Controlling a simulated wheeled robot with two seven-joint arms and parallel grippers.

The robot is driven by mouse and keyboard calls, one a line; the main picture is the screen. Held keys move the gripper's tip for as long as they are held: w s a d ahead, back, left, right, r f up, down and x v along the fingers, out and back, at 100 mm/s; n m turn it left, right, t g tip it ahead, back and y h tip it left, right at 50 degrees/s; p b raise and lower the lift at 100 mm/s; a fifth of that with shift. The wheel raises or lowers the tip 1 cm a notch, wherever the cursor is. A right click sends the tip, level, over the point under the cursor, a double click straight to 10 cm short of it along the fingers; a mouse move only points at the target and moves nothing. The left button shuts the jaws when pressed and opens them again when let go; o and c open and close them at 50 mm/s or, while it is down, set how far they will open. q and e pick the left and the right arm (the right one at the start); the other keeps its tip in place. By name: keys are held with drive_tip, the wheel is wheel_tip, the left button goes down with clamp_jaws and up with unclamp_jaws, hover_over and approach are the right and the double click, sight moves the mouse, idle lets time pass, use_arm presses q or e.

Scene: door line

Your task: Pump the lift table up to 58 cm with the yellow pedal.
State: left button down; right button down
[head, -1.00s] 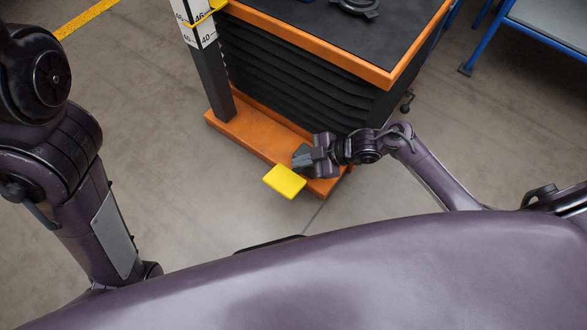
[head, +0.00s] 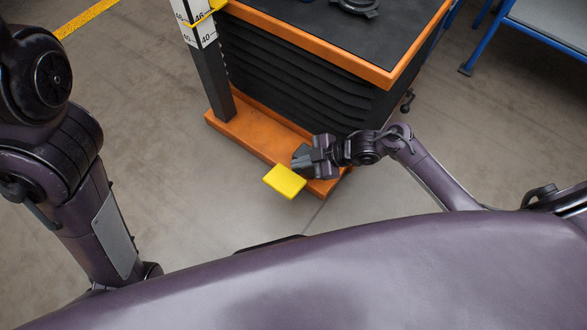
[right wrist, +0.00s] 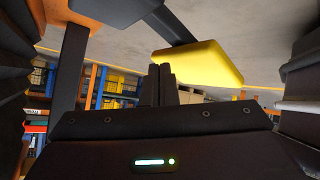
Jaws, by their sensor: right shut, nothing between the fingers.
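The lift table (head: 385,75) has an orange-edged dark top over black bellows and an orange base (head: 219,122). Its scale post (head: 197,28) carries a yellow pointer (head: 217,5) near the mark 46. The yellow pedal (head: 285,181) sticks out at the front of the base. My right gripper (head: 299,160) is shut and empty, just behind the pedal in the head view. In the right wrist view the shut fingers (right wrist: 162,84) are beside and below the pedal (right wrist: 198,65) on its dark arm (right wrist: 173,24); contact cannot be told. My left gripper is out of view.
A dark ring-shaped part (head: 357,6) lies on the table top. A blue-framed bench (head: 545,30) stands at the far right. A yellow floor line (head: 85,18) runs at the upper left. The grey floor left of the table is clear.

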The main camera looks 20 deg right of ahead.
sight(297, 174)
drive_tip(key=shift+s+a+f+b, duration=0.2)
drive_tip(key=shift+f+b, duration=0.05)
drive_tip(key=shift+f, duration=0.35)
drive_tip(key=shift+s+a+f+b, duration=0.2)
drive_tip(key=shift+f+b, duration=0.1)
drive_tip(key=shift+f, duration=0.35)
drive_tip(key=shift+s+a+f+b, duration=0.15)
drive_tip(key=shift+s+f+b, duration=0.1)
drive_tip(key=shift+f, duration=0.35)
idle(1.6)
drive_tip(key=shift+r, duration=0.1)
drive_tip(key=shift+w+d+r+p, duration=0.2)
drive_tip(key=shift+r+p, duration=0.5)
drive_tip(key=shift+r, duration=0.05)
drive_tip(key=shift+w+d+r+p, duration=0.15)
drive_tip(key=shift+r+p, duration=0.55)
drive_tip(key=shift+w+d+r+p, duration=0.15)
drive_tip(key=shift+r+p, duration=0.2)
drive_tip(key=shift+r, duration=0.1)
drive_tip(key=shift+w, duration=0.1)
drive_tip(key=shift+d, duration=0.1)
drive_tip(key=shift+r, duration=0.15)
drive_tip(key=r+p, duration=0.1)
drive_tip(key=w+d+r+p, duration=0.1)
drive_tip(key=r, duration=0.1)
drive_tip(key=r+p, duration=0.1)
drive_tip(key=p, duration=0.1)
drive_tip(key=shift+w+d+r, duration=0.15)
drive_tip(key=shift+d+r, duration=0.05)
drive_tip(key=shift+d, duration=0.05)
